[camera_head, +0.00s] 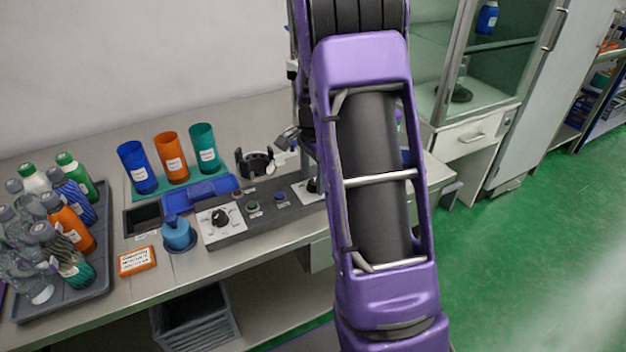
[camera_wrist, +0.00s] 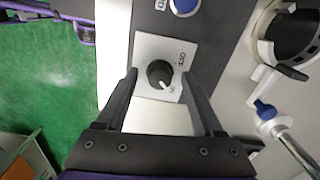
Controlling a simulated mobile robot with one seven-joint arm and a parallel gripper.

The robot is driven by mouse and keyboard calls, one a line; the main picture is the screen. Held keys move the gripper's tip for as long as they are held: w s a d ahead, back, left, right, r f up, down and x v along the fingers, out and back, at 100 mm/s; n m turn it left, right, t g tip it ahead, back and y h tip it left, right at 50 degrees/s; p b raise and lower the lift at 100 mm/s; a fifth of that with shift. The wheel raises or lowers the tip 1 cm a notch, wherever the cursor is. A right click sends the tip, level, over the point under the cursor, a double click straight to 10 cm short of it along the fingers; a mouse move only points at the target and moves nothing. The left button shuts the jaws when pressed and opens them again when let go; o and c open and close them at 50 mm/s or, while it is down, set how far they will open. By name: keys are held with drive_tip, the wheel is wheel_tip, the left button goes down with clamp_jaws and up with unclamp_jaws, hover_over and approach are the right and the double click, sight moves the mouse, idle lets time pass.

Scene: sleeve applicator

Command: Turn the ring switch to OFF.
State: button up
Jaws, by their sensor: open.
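A round black knob (camera_wrist: 159,73) sits on a small white plate (camera_wrist: 146,46) on the dark control panel in the wrist view. Its pale pointer mark faces the lower right, toward a small label. Lettering that looks like OFF stands at the plate's right side, away from the mark. My gripper (camera_wrist: 158,76) is open, with one finger on each side of the knob and gaps between. I cannot tell its height over the plate. In the head view the knob (camera_head: 313,186) shows at the panel's right end, partly behind my arm; my gripper is hidden there.
The control panel (camera_head: 262,222) also carries a larger dial (camera_head: 221,217) and green and blue buttons. A black ring holder (camera_head: 254,163) stands behind it. Coloured cups (camera_head: 171,158) and a bottle tray (camera_head: 98,283) are left. Green floor (camera_wrist: 55,80) lies beyond the bench edge.

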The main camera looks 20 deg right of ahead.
drive_tip(key=shift+f, duration=0.15)
clamp_jaws()
idle(0.4)
